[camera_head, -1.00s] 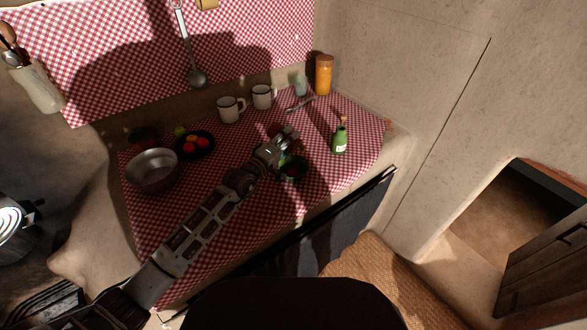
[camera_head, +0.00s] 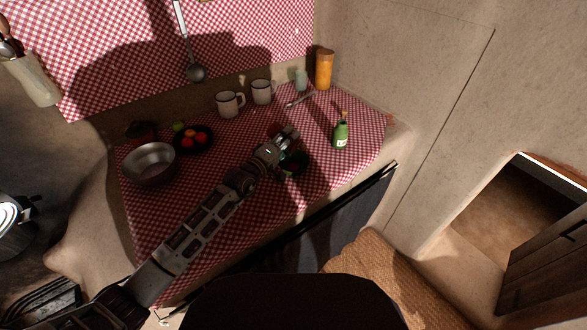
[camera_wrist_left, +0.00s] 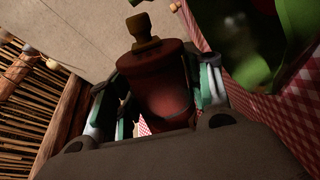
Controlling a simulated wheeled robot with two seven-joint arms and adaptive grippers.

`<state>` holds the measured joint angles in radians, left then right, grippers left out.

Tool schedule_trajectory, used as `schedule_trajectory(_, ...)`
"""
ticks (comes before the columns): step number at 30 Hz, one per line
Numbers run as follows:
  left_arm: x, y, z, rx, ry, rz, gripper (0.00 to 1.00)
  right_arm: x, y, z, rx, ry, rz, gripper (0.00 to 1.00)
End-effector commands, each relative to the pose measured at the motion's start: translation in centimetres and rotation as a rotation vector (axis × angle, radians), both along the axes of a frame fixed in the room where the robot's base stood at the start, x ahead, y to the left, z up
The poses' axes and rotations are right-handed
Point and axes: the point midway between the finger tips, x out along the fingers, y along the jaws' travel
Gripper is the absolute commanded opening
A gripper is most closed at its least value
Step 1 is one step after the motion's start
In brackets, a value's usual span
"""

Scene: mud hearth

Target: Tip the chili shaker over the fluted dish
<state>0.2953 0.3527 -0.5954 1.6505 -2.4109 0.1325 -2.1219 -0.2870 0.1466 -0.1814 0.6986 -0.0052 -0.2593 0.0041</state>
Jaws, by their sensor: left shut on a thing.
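My left gripper (camera_head: 287,136) is over the checked table and shut on the chili shaker. In the left wrist view the shaker (camera_wrist_left: 168,88) is a red-brown cylinder with a wooden knob on top, held between the two fingers (camera_wrist_left: 157,92). Tablecloth fills that view's right side and the slatted roof its left, so the shaker appears tipped well over. In the head view the gripper hides it. The green fluted dish (camera_head: 296,167) is on the table just beside and below the gripper; its green wall (camera_wrist_left: 250,75) fills the wrist view's upper right. My right gripper is not in view.
A green bottle (camera_head: 341,136) stands right of the dish. Two mugs (camera_head: 229,104), a tall orange jar (camera_head: 324,69) and a pale glass (camera_head: 301,80) stand at the back. A metal bowl (camera_head: 150,164) and a dark plate of fruit (camera_head: 205,146) are at left. Cloth near the front is clear.

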Motion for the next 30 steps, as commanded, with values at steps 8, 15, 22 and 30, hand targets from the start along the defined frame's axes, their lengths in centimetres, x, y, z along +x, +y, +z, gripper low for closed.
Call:
schedule_trajectory(8, 0.0, 0.0, -0.3, -0.001, -0.002, 0.0, 0.23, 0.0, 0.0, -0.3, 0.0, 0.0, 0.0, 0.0)
schedule_trajectory(15, 0.0, 0.0, 0.0, 0.0, -0.002, -0.001, 0.23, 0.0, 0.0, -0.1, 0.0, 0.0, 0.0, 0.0)
schedule_trajectory(22, 0.0, 0.0, 1.4, 0.0, -0.002, -0.001, 0.23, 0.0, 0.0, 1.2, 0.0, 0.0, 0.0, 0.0)
schedule_trajectory(30, 0.0, 0.0, 2.8, 0.0, -0.002, -0.001, 0.23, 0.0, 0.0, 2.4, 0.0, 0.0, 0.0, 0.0)
